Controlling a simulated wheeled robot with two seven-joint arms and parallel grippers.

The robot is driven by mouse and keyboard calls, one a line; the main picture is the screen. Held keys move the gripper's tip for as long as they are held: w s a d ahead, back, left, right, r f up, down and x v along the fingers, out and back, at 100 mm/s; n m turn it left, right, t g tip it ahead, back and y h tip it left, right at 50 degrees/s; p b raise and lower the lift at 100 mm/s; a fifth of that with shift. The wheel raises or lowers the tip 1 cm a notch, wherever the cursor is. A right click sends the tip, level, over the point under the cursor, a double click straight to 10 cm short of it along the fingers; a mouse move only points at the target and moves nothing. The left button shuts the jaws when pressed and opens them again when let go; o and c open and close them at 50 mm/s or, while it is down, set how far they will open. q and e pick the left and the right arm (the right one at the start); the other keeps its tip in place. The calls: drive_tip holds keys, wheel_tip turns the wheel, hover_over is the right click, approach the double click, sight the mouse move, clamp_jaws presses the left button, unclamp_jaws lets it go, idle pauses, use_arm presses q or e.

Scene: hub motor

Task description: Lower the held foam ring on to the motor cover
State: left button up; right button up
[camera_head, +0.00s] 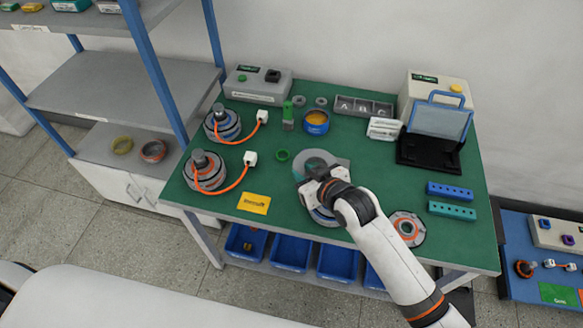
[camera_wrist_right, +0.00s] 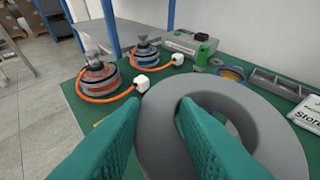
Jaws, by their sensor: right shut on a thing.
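The grey foam ring (camera_wrist_right: 275,125) fills the lower middle of the right wrist view. My right gripper (camera_wrist_right: 160,98) is shut on its near-left wall, with one green finger outside and the other at the hole. In the head view the ring (camera_head: 318,157) shows partly past my right gripper (camera_head: 308,178). A round motor (camera_head: 322,217) stands under my right gripper on the green table, mostly hidden by the gripper and arm. I cannot tell the ring's height above it, or see the motor's cover clearly. My left gripper is not in view.
Two motors with orange cables (camera_head: 208,172) (camera_head: 222,124) stand at the table's left. A flat disc with an orange ring (camera_head: 407,229) lies right of my arm. Blue bins (camera_head: 291,251) sit below.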

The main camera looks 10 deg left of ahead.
drive_tip(key=d, duration=0.5)
drive_tip(key=shift+s+d, duration=0.15)
drive_tip(key=shift+s, duration=0.05)
drive_tip(key=shift+d+f+b, duration=0.35)
drive_tip(key=shift+f+b, duration=0.4)
drive_tip(key=shift+a+f+b, duration=0.15)
drive_tip(key=shift+f+b, duration=0.3)
drive_tip(key=shift+f, duration=0.3)
drive_tip(key=shift+f+b, duration=0.75)
drive_tip(key=shift+f, duration=0.95)
drive_tip(key=shift+s+f+b, duration=0.1)
drive_tip(key=shift+f+b, duration=0.65)
drive_tip(key=shift+f, duration=0.75)
